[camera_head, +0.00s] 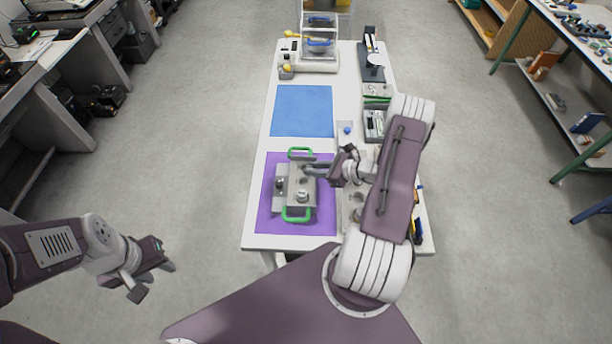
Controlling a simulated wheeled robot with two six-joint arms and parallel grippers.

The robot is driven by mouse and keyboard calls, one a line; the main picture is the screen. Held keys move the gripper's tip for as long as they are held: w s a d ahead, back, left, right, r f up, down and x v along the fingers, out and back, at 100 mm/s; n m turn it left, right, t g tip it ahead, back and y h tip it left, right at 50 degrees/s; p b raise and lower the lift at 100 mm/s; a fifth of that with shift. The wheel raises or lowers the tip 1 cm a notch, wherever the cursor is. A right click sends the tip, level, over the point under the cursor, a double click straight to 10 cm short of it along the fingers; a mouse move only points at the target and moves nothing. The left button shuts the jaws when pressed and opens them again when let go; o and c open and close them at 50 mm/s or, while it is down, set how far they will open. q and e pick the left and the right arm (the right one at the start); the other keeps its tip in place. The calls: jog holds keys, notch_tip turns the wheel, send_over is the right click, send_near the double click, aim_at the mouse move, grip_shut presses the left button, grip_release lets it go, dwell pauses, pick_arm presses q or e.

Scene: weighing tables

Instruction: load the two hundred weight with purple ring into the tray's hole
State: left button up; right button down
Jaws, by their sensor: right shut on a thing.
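The grey tray (311,199) with two green handles lies on the purple mat (263,222) at the near left of the white table. A metal weight (302,195) stands in its near part. Another knobbed metal piece (280,184) is at its left side. My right gripper (308,171) is over the tray's far part, shut on a small weight that its fingers mostly hide. That weight's ring colour and mark are too small to tell. My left gripper (154,281) is open and empty, off the table over the floor at the lower left.
A blue mat (302,111) lies clear beyond the purple one. A balance (318,60) stands at the table's far left and a dark stand with a pan (374,62) at the far right. Boxes (375,124) line the right edge. My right arm hides the near right of the table.

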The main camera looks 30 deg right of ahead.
aim_at(309, 178)
jog(key=shift+w+a+f, duration=0.3)
jog(key=shift+a+f, duration=0.05)
jog(key=shift+a, duration=0.25)
jog(key=shift+w+a+f, duration=0.25)
jog(key=shift+a+f, duration=0.1)
jog(key=shift+a, duration=0.2)
jog(key=shift+s+f, duration=0.1)
jog(key=shift+f, duration=0.25)
notch_tip(309, 178, down, 3)
jog(key=shift+s+d+r+p, duration=0.1)
jog(key=shift+p, duration=0.4)
jog(key=shift+f, duration=0.3)
jog(key=c, duration=1.2)
grip_release()
jog(key=shift+c, duration=0.2)
